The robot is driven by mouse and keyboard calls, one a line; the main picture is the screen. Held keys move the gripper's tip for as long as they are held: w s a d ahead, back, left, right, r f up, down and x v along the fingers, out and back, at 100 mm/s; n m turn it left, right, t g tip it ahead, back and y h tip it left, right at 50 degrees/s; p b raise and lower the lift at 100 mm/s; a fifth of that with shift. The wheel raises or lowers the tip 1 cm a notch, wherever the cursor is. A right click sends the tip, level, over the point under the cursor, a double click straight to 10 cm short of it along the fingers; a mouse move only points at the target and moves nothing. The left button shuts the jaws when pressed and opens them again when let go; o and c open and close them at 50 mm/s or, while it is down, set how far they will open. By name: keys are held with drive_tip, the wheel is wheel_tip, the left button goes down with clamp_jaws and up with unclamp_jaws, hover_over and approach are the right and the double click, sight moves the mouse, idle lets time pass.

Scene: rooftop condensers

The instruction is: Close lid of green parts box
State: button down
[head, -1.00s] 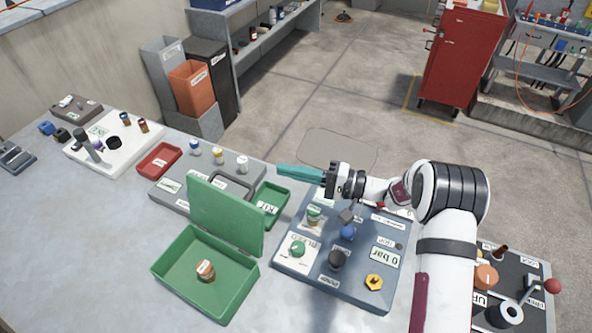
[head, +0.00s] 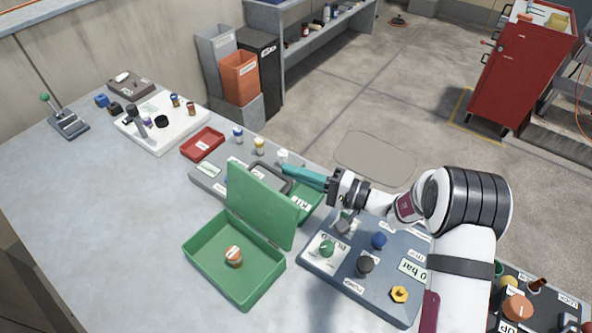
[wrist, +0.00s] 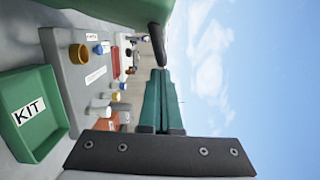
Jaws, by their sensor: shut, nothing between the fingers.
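The green parts box (head: 190,262) sits on the grey bench with its lid (head: 262,208) standing open, roughly upright along the far edge. A small round jar with an orange-brown top (head: 233,256) is inside the box. In the wrist view the shut fingers (wrist: 162,75) point up the picture, and a green surface at the top edge appears to be part of the lid.
The green KIT tray (wrist: 45,136) lies beside a grey board with small capped bottles (head: 259,146). A red tray (head: 203,144) is farther left. A control panel with knobs (head: 375,300) stands right of the box. The bench left of the box is clear.

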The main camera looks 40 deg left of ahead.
drive_tip(key=shift+s+a+r+n, duration=0.1)
drive_tip(key=shift+s+r+n, duration=0.65)
drive_tip(key=shift+s, duration=0.25)
drive_tip(key=s+r+n+t+h, duration=0.15)
drive_tip(key=s+n, duration=0.35)
drive_tip(key=s, duration=0.5)
drive_tip(key=s+f, duration=0.3)
drive_tip(key=s, duration=0.3)
drive_tip(key=s+a+f, duration=0.1)
drive_tip(key=s+f, duration=0.3)
drive_tip(key=s, duration=0.3)
drive_tip(key=shift+a+f, duration=0.25)
drive_tip(key=shift+a, duration=0.05)
drive_tip(key=shift+g, duration=0.25)
